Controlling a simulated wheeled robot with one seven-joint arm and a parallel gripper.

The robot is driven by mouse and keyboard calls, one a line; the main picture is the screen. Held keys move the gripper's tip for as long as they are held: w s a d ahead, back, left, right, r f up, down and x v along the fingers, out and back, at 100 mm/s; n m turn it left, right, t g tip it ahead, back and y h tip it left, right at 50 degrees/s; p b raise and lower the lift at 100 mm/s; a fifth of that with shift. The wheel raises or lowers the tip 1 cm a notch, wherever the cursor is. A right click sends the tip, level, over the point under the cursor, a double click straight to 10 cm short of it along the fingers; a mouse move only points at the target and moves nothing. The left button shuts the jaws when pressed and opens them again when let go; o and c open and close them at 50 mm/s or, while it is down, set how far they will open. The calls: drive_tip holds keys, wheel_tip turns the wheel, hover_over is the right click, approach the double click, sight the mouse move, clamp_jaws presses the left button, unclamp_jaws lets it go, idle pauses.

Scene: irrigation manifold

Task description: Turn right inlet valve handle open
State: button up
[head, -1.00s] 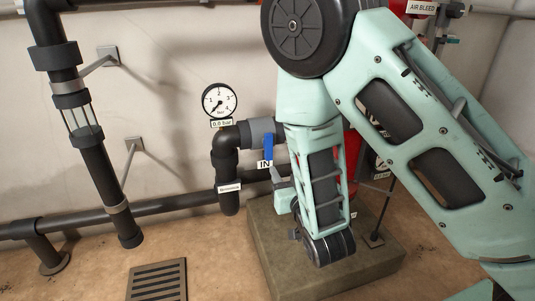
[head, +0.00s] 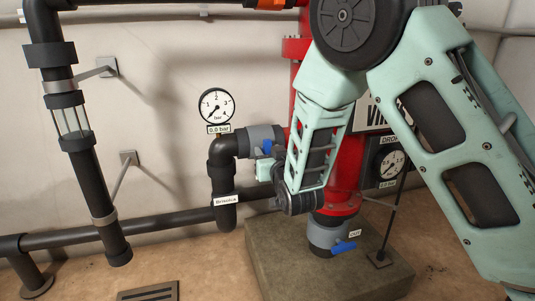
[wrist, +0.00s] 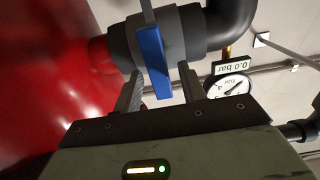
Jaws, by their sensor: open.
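The inlet valve (head: 258,137) is a grey body on a black pipe elbow, left of a red vessel (head: 347,165). Its blue handle (head: 267,147) is partly hidden behind my gripper in the head view. In the wrist view the blue handle (wrist: 153,62) hangs down from the grey valve body. My gripper (wrist: 160,84) is open, with one finger on each side of the handle in that picture. I cannot tell whether either finger touches it. In the head view my gripper (head: 267,170) is small and close below the handle.
A gauge (head: 217,105) above the pipe shows 0.0 bar. A lower valve with a blue handle (head: 345,246), labelled OUT, sits under the red vessel on a concrete plinth (head: 300,270). Another gauge (head: 391,165) is at right. Black pipes run along the left wall.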

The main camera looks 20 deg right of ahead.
drive_tip(key=shift+w, duration=0.85)
clamp_jaws()
